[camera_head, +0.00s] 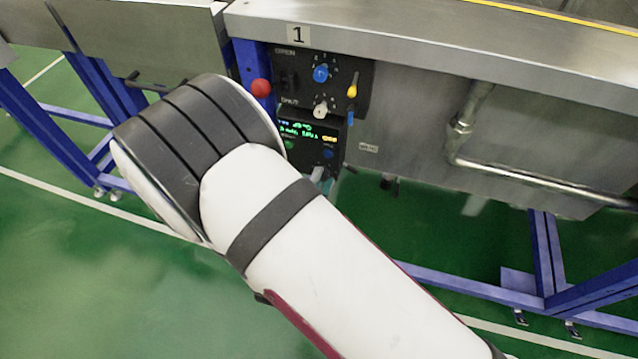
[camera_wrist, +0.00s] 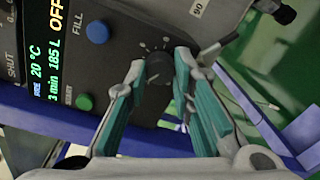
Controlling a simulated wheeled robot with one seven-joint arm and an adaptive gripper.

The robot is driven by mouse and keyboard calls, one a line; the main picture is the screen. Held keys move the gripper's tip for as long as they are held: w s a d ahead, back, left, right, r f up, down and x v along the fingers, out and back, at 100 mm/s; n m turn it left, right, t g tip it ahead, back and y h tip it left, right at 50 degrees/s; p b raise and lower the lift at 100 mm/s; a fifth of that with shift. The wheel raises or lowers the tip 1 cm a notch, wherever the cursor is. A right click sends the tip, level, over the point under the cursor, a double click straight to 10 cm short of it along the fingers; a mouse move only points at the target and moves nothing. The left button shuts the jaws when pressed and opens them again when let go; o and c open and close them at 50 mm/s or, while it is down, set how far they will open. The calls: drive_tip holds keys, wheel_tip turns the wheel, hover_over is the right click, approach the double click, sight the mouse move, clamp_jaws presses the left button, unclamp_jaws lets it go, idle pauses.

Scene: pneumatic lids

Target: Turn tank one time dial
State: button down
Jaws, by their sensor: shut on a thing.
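In the wrist view a dark round dial (camera_wrist: 160,70), with white tick marks around it, sits on the black control panel of tank one. My gripper (camera_wrist: 161,62) has its two teal-padded fingers on either side of this dial, shut on it. The dial's face is partly hidden by the fingers, so I cannot read its setting. The green display (camera_wrist: 50,60) beside it reads 20 °C, 3 min, 185 L and OFF. In the head view the display (camera_head: 307,131) shows below the "1" label (camera_head: 298,36); the dial is not clearly visible there.
Blue FILL button (camera_wrist: 98,32) and green START button (camera_wrist: 84,102) sit near the fingers. The upper panel has a blue knob (camera_head: 321,73), a pale knob (camera_head: 320,111) and a yellow lever (camera_head: 352,90). A red ball (camera_head: 261,88) is left; a pipe (camera_head: 540,181) runs right.

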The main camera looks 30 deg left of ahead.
drive_tip(key=shift+f, duration=0.1)
idle(0.4)
drive_tip(key=c, duration=1.4)
unclamp_jaws()
drive_tip(key=shift+o, duration=0.2)
drive_tip(key=v, duration=1.2)
